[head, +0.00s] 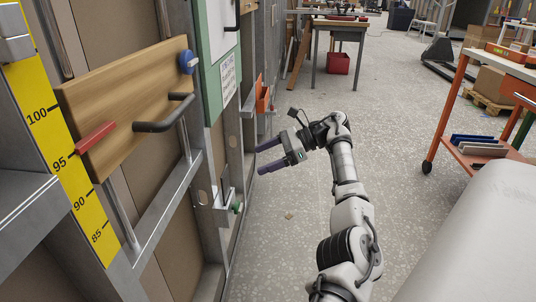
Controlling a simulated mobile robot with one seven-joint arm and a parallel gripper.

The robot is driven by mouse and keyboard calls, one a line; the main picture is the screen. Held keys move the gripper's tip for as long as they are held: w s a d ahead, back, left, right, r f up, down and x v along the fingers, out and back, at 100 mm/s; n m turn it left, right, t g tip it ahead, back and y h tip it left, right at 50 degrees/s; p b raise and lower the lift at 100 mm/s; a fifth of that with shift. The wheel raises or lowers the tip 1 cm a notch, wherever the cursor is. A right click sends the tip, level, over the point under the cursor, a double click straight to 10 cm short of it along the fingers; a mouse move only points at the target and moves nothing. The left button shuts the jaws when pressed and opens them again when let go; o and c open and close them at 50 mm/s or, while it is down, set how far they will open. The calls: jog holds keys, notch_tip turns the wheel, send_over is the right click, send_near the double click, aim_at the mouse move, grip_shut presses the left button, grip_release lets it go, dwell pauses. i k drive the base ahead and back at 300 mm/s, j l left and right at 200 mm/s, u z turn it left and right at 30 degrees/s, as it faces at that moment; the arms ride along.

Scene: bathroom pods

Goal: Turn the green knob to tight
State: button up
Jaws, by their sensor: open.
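The green knob (237,208) is small and sits low on the wall frame, on the right side of a grey metal bracket (221,212). Any tight or loose marking on it is too small to read. My gripper (260,158) has two purple fingers, spread apart with nothing between them. It points left toward the wall. In the picture it is above and slightly right of the green knob, clearly apart from it.
A wooden panel (130,95) on the left carries a blue knob (186,62), a dark handle (165,115) and a red handle (95,135). An orange holder (262,96) hangs on the wall farther back. An orange cart (490,140) stands right. The floor between is mostly clear.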

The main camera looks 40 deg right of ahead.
aim_at(237, 207)
jog(key=k+l, duration=0.35)
jog(key=l, duration=0.15)
jog(key=k+l, duration=0.75)
jog(key=l, duration=0.25)
